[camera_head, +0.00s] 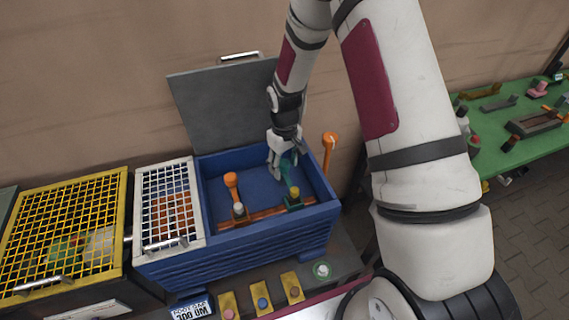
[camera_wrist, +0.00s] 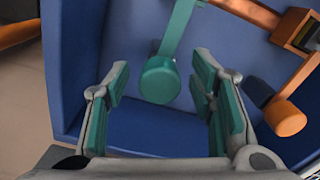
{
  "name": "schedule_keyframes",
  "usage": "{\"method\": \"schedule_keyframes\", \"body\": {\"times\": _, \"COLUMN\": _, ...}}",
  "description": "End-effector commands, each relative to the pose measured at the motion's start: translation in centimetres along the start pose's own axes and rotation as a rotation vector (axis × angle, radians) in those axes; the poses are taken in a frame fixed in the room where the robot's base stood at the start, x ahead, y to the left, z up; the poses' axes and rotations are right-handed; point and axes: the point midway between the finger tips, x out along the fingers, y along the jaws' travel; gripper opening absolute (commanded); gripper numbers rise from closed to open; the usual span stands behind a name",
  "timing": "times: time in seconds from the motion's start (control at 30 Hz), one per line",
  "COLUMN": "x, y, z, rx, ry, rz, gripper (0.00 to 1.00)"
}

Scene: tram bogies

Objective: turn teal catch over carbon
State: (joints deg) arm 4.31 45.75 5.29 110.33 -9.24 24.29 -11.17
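The teal catch (camera_head: 288,167) is in the right part of the blue box, a bar with a round knob on its end. In the wrist view its teal knob (camera_wrist: 160,80) lies between my fingers, and its bar runs up out of the picture. My gripper (camera_head: 279,166) points down into the box from above, partly hiding the catch. In the wrist view my gripper (camera_wrist: 162,92) is open, with a gap on both sides of the knob. I cannot clearly make out the carbon; a brown holder (camera_wrist: 303,32) shows at the upper right.
The blue box (camera_head: 235,260) has its grey lid (camera_head: 222,110) raised behind. An orange catch (camera_head: 231,183) stands inside at left, and an orange lever (camera_head: 329,143) at the right wall. A white grid cover (camera_head: 147,205) and a yellow grid cover (camera_head: 118,215) lie left. Box walls surround my gripper.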

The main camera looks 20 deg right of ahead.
Motion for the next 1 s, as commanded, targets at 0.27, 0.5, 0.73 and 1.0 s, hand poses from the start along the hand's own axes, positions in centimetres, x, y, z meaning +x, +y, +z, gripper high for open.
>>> {"method": "schedule_keyframes", "body": {"times": 0.27, "x": -0.3, "y": 0.0, "z": 0.0, "rx": 0.002, "ry": 0.001, "rz": 0.0, "gripper": 0.5}}
{"method": "schedule_keyframes", "body": {"times": 0.5, "x": -3.9, "y": 0.1, "z": -0.1, "rx": 0.002, "ry": 0.004, "rz": 0.002, "gripper": 0.5}}
{"method": "schedule_keyframes", "body": {"times": 0.73, "x": -8.5, "y": 0.1, "z": -0.1, "rx": 0.002, "ry": 0.004, "rz": 0.001, "gripper": 0.5}}
{"method": "schedule_keyframes", "body": {"times": 1.0, "x": -11.6, "y": 0.0, "z": -0.1, "rx": 0.001, "ry": 0.001, "rz": 0.0, "gripper": 0.5}}
